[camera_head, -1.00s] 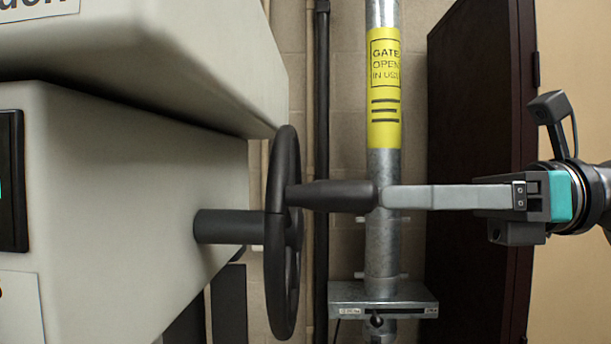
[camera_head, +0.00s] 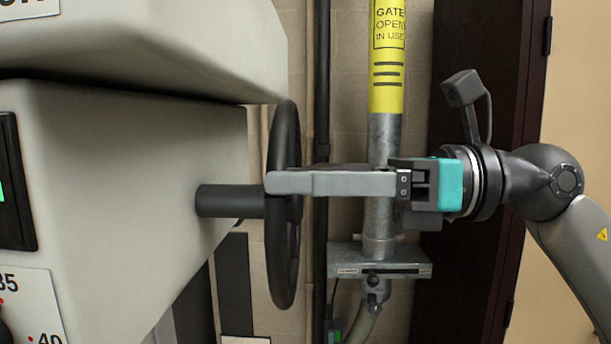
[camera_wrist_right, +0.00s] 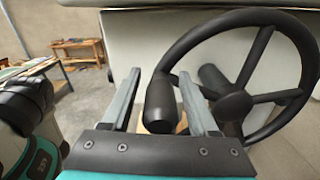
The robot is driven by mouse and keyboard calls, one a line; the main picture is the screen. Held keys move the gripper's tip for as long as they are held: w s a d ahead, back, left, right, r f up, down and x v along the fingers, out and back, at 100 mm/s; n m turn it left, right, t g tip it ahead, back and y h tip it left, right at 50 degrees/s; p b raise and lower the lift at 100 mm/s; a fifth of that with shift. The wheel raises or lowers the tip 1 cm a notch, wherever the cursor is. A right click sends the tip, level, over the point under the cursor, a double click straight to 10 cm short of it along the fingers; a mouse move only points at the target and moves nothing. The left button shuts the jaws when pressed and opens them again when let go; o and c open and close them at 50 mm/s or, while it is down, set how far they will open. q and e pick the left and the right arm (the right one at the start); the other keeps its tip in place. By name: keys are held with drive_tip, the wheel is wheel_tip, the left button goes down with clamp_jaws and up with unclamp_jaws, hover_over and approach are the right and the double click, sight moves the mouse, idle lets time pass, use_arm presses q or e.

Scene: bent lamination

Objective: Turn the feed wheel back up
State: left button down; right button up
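The feed wheel (camera_head: 283,235) is a dark wheel seen edge-on in the head view, on a dark shaft (camera_head: 229,201) from the grey machine's side. In the right wrist view the wheel (camera_wrist_right: 268,62) shows its rim, spokes and hub. Its dark handle (camera_wrist_right: 161,104) lies between the two grey fingers of my right gripper (camera_wrist_right: 159,74), with a visible gap on the left finger's side. The gripper is open around the handle. In the head view my right gripper (camera_head: 270,182) reaches in from the right, fingertips at the wheel, its near finger hiding most of the handle. My left gripper is out of view.
The grey machine body (camera_head: 140,150) fills the left side. A metal post (camera_head: 382,140) with a yellow sign (camera_head: 387,60) and a bracket (camera_head: 380,262) stands behind the gripper. A dark cabinet (camera_head: 470,290) is at the right. Tables (camera_wrist_right: 80,50) stand far off in the wrist view.

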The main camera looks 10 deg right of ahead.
drive_tip(key=shift+w, duration=0.1)
drive_tip(key=c, duration=0.5)
clamp_jaws()
idle(0.6)
